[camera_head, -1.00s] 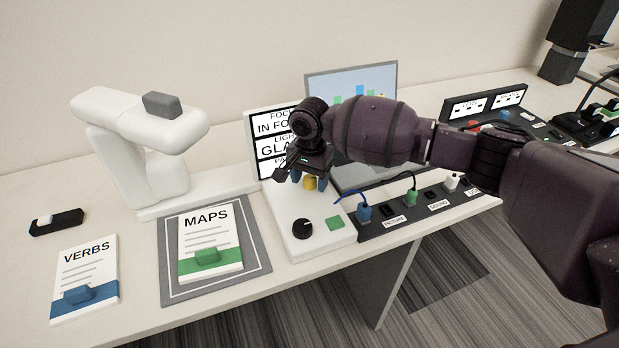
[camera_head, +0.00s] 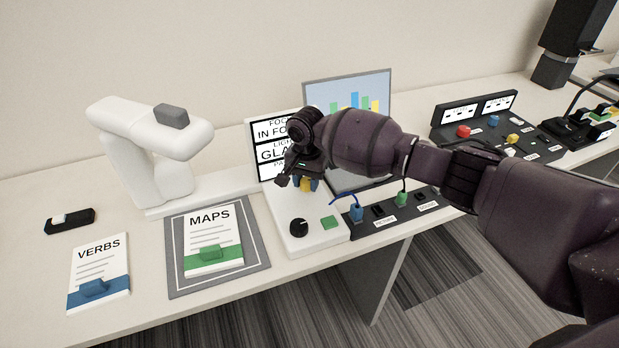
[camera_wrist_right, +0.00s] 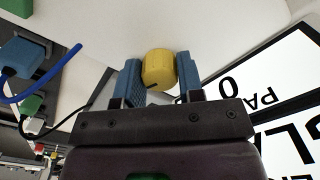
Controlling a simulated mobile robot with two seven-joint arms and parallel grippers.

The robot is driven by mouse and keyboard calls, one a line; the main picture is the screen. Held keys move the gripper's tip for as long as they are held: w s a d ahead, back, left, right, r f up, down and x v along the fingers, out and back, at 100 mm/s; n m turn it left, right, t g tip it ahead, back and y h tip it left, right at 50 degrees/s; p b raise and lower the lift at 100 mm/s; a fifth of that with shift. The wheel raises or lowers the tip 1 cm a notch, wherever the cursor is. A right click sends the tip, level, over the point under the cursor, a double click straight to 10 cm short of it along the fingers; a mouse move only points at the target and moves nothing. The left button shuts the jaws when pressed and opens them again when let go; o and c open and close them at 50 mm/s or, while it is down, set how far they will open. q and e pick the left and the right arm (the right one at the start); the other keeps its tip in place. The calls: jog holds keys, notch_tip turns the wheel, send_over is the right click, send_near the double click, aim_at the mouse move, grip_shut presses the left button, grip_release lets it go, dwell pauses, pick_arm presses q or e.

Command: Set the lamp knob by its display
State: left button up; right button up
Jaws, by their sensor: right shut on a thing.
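The yellow lamp knob (camera_wrist_right: 159,70) sits on the white control box (camera_head: 321,238). My right gripper (camera_head: 306,184) reaches down over it, and in the right wrist view its blue fingers (camera_wrist_right: 160,82) are shut on the knob from both sides. In the head view the arm hides most of the knob. The display (camera_head: 268,153) stands behind the box with lines reading "FOC", "IN FO", "LIGH" and "GLA"; my gripper covers the rest. A black knob (camera_head: 298,227) and a green button (camera_head: 328,223) are at the box's front. My left gripper is not in view.
The white document camera (camera_head: 160,150) stands left. A MAPS booklet (camera_head: 213,236) lies on a grey mat (camera_head: 258,272); a VERBS booklet (camera_head: 99,270) lies further left. A socket strip (camera_head: 385,228) with blue and green plugs and a laptop (camera_head: 350,85) are right of the box.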

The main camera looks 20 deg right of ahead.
jog(key=shift+r+n+p, duration=0.5)
jog(key=shift+p, duration=0.45)
jog(key=shift+f+n+p, duration=0.3)
jog(key=shift+n+p, duration=0.4)
jog(key=shift+p, duration=0.2)
jog(key=n, duration=0.1)
jog(key=n+p, duration=0.1)
jog(key=n, duration=0.1)
jog(key=shift+s+f, duration=0.1)
jog(key=shift+f, duration=0.1)
jog(key=n, duration=0.3)
jog(key=shift+n+p, duration=0.35)
jog(key=shift+n, duration=0.35)
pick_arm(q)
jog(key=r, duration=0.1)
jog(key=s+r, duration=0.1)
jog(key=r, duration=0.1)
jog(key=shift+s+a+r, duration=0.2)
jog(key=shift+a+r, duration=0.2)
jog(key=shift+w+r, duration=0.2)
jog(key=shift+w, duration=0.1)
pick_arm(e)
jog(key=shift+n, duration=0.3)
